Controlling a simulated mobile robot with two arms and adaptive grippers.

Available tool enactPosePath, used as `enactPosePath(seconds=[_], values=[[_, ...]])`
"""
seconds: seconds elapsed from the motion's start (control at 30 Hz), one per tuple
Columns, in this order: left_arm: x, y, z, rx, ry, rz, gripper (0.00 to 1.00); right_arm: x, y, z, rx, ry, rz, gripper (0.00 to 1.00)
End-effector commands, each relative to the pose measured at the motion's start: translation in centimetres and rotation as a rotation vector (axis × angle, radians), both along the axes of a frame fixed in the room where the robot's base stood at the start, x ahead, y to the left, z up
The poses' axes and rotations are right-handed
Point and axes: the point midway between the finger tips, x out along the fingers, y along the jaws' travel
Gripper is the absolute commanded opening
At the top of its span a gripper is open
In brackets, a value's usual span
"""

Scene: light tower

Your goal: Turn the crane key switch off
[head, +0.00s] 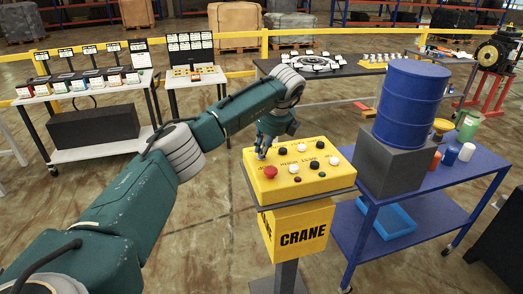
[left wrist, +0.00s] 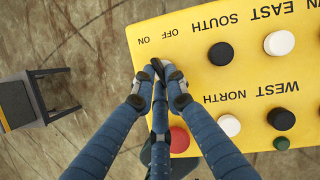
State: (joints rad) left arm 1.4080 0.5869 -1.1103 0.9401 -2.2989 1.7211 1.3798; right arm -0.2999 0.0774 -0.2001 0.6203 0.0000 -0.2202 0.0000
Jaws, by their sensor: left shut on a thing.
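The crane control box (head: 318,181) is a yellow panel with several buttons, on a yellow post marked CRANE. My left gripper (head: 262,154) reaches down onto the panel's far left corner. In the left wrist view its fingertips (left wrist: 158,72) are pinched together on the yellow panel (left wrist: 200,71), just below the upside-down ON and OFF labels. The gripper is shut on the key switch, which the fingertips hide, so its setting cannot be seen. A red button (left wrist: 179,140) lies beside the fingers and also shows in the head view (head: 270,171). My right gripper is not in view.
Black and white buttons (left wrist: 221,54) stand close to the right of the fingers. A blue cart (head: 425,196) with a blue barrel (head: 410,103) on a grey block stands right of the box. Tables (head: 320,63) and a yellow rail stand behind. Floor left of the box is clear.

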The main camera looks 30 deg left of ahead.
Motion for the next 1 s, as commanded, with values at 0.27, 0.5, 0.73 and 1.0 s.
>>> enactPosePath(seconds=[0.27,0.5,0.73,1.0], values=[[0.27,-0.16,0.16,0.001,-0.003,0.160,0.00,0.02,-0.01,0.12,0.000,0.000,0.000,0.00],[0.33,-0.14,0.16,0.001,-0.003,0.224,0.00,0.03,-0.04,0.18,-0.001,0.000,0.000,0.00],[0.34,-0.10,0.14,0.001,-0.003,0.239,0.00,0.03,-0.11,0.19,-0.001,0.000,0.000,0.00],[0.35,-0.09,0.15,0.001,-0.004,0.239,0.14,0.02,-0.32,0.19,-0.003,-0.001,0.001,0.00]])
